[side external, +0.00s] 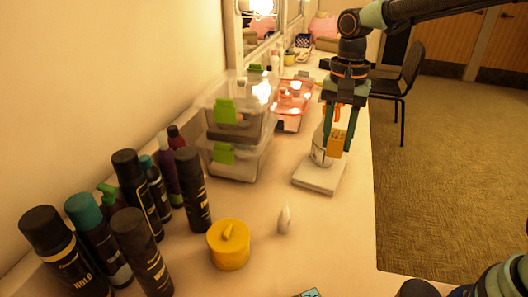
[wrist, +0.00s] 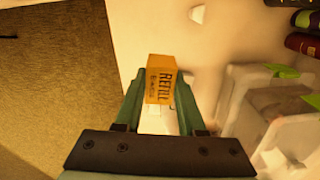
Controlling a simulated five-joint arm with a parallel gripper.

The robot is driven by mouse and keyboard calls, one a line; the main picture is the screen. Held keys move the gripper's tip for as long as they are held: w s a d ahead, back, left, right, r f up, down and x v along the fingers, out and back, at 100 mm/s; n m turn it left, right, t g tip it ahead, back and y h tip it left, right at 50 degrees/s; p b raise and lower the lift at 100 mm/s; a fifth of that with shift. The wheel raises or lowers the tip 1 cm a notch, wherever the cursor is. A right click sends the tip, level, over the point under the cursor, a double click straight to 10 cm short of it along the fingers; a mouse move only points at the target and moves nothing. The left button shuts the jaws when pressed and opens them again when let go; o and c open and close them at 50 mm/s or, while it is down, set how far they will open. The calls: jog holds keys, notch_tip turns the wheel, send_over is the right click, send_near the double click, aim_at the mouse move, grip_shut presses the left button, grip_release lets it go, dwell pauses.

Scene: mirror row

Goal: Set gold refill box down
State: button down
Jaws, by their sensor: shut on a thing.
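The gold refill box (side external: 336,141) is a small orange-gold block. In the wrist view the refill box (wrist: 160,79) shows dark "REFILL" lettering and sits between the fingertips. My gripper (side external: 338,132) is shut on it and points down in the side view. The box appears in front of a white round container on a white square base (side external: 320,176) near the counter's right edge. I cannot tell how high the box is above that base. My gripper also shows in the wrist view (wrist: 160,92).
Clear bins with green clips (side external: 235,125) are stacked to the left. Several spray cans (side external: 135,200) stand at the front left. A yellow lidded pot (side external: 229,245) and a small white pointed item (side external: 284,219) stand on the counter (side external: 330,235). The front right counter is mostly clear.

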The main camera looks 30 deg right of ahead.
jog(key=w+a+r, duration=0.1)
jog(key=w+a, duration=0.5)
jog(key=w, duration=0.2)
jog(key=n, duration=0.1)
send_over(249, 204)
jog(key=f, duration=0.1)
notch_tip(249, 204, down, 20)
jog(key=shift+a+f, duration=0.1)
jog(key=shift+f, duration=0.1)
jog(key=c, duration=0.5)
grip_release()
